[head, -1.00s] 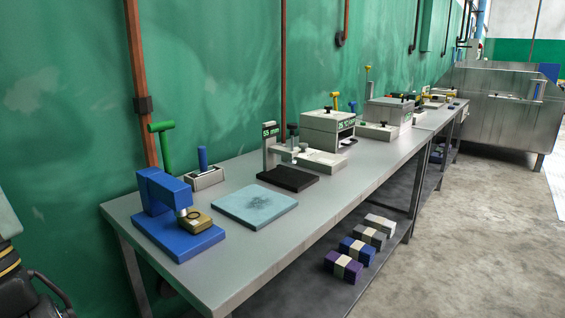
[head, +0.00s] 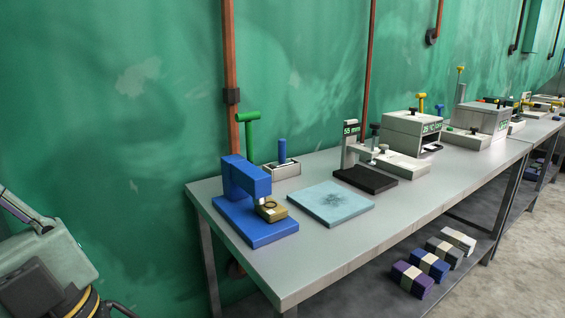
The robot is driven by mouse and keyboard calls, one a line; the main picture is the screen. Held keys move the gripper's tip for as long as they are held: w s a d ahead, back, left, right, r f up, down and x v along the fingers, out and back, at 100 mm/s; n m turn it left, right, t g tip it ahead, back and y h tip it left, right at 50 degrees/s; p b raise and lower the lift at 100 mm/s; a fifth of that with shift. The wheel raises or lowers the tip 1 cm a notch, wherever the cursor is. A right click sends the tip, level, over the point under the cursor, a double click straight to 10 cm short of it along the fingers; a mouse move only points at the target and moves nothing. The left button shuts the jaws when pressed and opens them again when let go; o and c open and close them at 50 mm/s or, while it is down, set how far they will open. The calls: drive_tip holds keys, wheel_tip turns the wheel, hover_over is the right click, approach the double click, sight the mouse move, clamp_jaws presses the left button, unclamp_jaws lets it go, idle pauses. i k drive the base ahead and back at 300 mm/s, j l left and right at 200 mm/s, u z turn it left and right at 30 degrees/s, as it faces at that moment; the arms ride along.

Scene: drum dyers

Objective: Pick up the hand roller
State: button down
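A green T-shaped tool (head: 248,132) with a short cylinder across its top stands upright at the back left of the near bench, behind the blue press (head: 256,205). It looks like a hand roller, though I cannot be sure. Its lower end is hidden behind the press. Smaller yellow T-shaped pieces stand farther along, one (head: 421,99) behind a grey box and one (head: 460,72) beyond it; what they are is too small to tell. My gripper is not in view.
The grey bench (head: 312,265) runs along the green wall. On it are a blue-handled piece in a grey block (head: 282,155), a light blue pad (head: 330,204), a black pad (head: 365,180) and grey boxes. Strapped bundles (head: 412,279) lie on the lower shelf. Open floor lies at right.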

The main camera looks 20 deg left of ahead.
sight(282, 161)
drive_tip(key=i+l, duration=0.1)
drive_tip(key=l, duration=0.5)
drive_tip(key=i+l, duration=0.1)
drive_tip(key=l, duration=0.55)
drive_tip(key=l+u, duration=0.75)
drive_tip(key=u, duration=0.6)
drive_tip(key=i, duration=1.5)
